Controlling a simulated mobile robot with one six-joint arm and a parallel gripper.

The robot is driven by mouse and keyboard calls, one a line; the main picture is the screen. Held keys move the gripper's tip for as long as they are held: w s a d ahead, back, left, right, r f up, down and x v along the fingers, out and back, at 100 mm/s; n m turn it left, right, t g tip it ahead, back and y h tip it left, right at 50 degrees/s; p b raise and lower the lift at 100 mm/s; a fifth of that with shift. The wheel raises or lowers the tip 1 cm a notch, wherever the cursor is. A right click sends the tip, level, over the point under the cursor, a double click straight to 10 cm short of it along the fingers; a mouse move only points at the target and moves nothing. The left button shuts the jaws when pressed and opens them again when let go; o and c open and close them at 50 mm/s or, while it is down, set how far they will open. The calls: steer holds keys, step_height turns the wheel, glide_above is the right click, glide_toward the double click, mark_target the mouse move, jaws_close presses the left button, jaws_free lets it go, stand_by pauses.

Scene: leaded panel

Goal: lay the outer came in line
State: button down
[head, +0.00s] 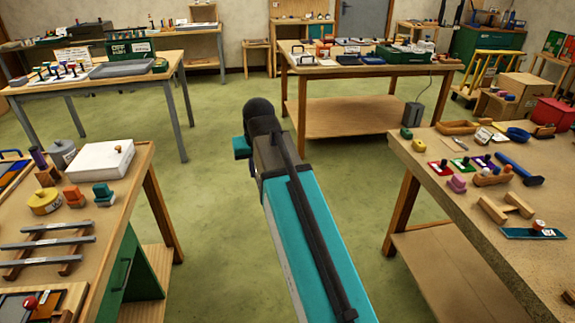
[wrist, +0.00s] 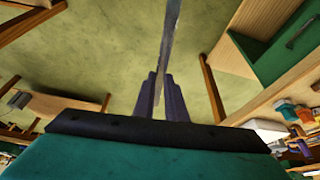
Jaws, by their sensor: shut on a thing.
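In the wrist view my gripper (wrist: 161,82) is shut on a long, thin grey came (wrist: 171,35). The came stands out from between the dark fingers toward the top of the picture, over green floor. Its far end is cut off by the frame. In the head view my arm reaches out over the open floor between the benches; the fingers and the held came are hidden there. More grey strips with white labels, such as the middle one (head: 48,242), lie across a wooden rack on the left bench. A board with a red knob (head: 30,303) is partly visible at the lower left.
The left bench (head: 139,170) also holds a white box (head: 100,160), a yellow tape roll (head: 44,201) and small blocks. The right bench (head: 437,197) holds coloured pieces and tools. Two more tables stand behind. The green floor (head: 205,215) between the benches is clear.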

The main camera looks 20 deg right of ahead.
steer(key=a+n, duration=0.1)
steer(key=a, duration=0.6)
steer(key=shift+n+y, duration=0.3)
steer(key=shift+n, duration=0.1)
steer(key=shift+s+a+r, duration=0.1)
steer(key=shift+a, duration=0.05)
